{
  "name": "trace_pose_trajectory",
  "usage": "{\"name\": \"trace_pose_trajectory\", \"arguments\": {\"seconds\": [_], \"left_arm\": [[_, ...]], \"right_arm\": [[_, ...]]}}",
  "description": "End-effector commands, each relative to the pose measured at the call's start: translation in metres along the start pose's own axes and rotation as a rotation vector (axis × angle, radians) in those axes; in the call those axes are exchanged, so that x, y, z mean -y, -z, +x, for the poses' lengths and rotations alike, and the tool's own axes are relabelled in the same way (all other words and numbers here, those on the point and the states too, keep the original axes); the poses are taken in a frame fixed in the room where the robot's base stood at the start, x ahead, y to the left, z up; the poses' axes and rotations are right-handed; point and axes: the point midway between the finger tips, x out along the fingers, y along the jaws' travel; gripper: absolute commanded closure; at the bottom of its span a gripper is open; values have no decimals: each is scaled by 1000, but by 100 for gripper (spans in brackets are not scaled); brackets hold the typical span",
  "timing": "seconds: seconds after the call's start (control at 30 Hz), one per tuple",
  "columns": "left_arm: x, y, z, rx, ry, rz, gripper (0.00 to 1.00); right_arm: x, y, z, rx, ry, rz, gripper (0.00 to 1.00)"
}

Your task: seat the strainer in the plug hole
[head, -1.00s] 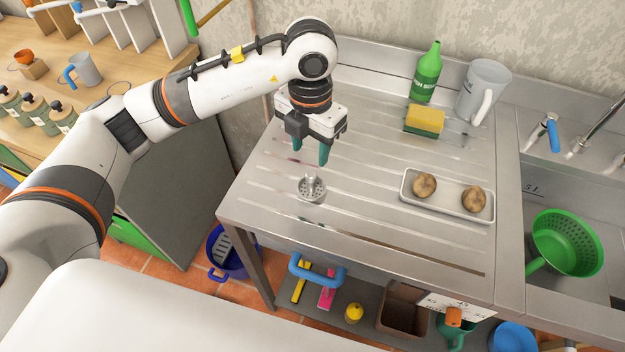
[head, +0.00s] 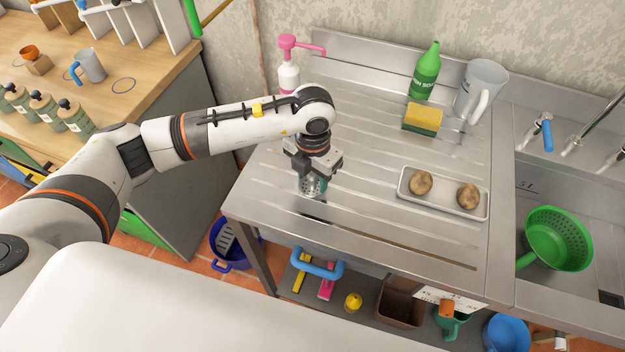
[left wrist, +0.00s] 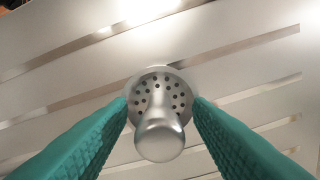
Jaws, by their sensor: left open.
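The strainer (head: 308,187) is a small metal basket with holes and a rounded knob, standing on the ribbed steel drainboard (head: 380,232). My left gripper (head: 313,188) is low over it in the head view and partly hides it. In the left wrist view the strainer (left wrist: 160,112) sits between the two green fingers, its knob pointing at the camera. The fingers are open, one on each side of it; I cannot tell whether they touch its rim. The plug hole is not visible. The sink basin (head: 604,262) is at the right. My right gripper is out of view.
A tray (head: 446,198) with two potatoes lies on the drainboard. A sponge (head: 422,118), green bottle (head: 427,72), grey jug (head: 480,90) and pink pump bottle (head: 289,75) stand behind. A green colander (head: 560,238) is in the sink, with taps (head: 546,133) above.

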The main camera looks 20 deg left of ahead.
Motion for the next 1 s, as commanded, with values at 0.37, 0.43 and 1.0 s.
{"name": "trace_pose_trajectory", "arguments": {"seconds": [0.37, 0.43, 1.0], "left_arm": [[0, 0, -1, 0, 0, 0, 100], [0, 0, -1, -1, 0, 0, 100], [0, 1, -77, -6, 1, 1, 100]], "right_arm": [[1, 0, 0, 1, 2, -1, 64], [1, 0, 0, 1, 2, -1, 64], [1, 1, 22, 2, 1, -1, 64]]}}
